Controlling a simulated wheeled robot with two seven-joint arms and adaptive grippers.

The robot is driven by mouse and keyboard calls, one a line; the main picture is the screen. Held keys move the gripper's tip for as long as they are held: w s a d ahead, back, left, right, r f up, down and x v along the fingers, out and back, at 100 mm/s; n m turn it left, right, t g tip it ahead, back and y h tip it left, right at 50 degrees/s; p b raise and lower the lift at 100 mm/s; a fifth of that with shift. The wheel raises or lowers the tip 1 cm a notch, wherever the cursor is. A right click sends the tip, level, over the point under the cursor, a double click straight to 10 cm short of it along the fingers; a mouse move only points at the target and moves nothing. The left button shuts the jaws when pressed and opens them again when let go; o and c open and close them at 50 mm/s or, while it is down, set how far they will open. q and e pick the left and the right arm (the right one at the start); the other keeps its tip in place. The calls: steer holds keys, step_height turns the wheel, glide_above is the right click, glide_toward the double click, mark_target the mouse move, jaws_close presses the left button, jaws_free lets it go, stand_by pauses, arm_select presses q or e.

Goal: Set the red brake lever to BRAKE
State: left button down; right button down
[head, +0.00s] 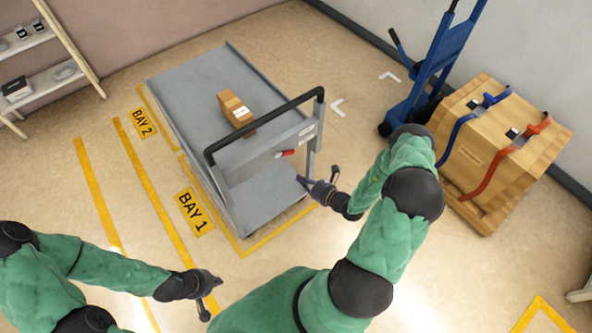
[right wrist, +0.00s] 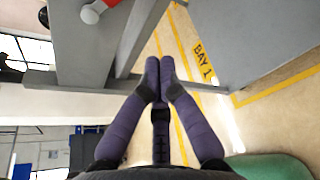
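The red brake lever (head: 286,153) sits on the grey panel below the cart's dark push handle, in the head view.
The grey cart (head: 185,90) carries a cardboard box (head: 232,106) and stands beside the BAY 1 floor marking (head: 194,211). A blue hand truck (head: 440,55) and a strapped carton on a pallet (head: 480,140) stand at the right. Floor left of the cart is clear.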

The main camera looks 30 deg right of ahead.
mark_target(285, 153)
steer(key=b+x, duration=0.2)
steer(key=x, duration=0.7)
steer(key=r, duration=0.1)
steer(key=d+r, duration=0.1)
steer(key=r, duration=0.1)
steer(key=shift+w+d+r, duration=0.2)
steer(key=shift+d, duration=0.2)
steer(key=shift+d, duration=0.2)
